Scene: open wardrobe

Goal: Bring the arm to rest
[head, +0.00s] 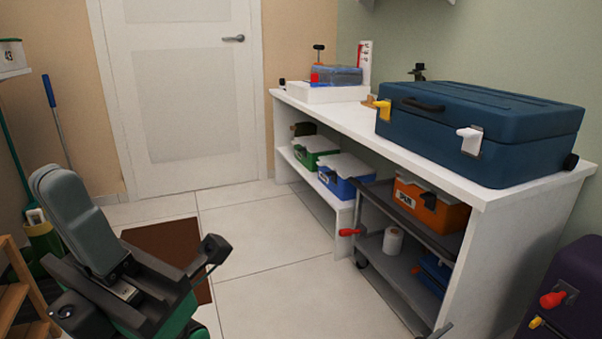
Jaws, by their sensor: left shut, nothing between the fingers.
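My left gripper (56,190) is in the lower left of the head view. Its two grey fingers are pressed together, point up and toward the back, and hold nothing. The black and green wrist of my left arm (150,295) is below them. The gripper appears in front of the floor and the left wall, apart from the bench. My right gripper is not in view.
A white bench (345,118) runs along the right wall, bearing a blue case (480,125). Under it are boxes and a grey cart (400,275). A purple case (575,290) stands at lower right. A wooden rack (18,290) is at left.

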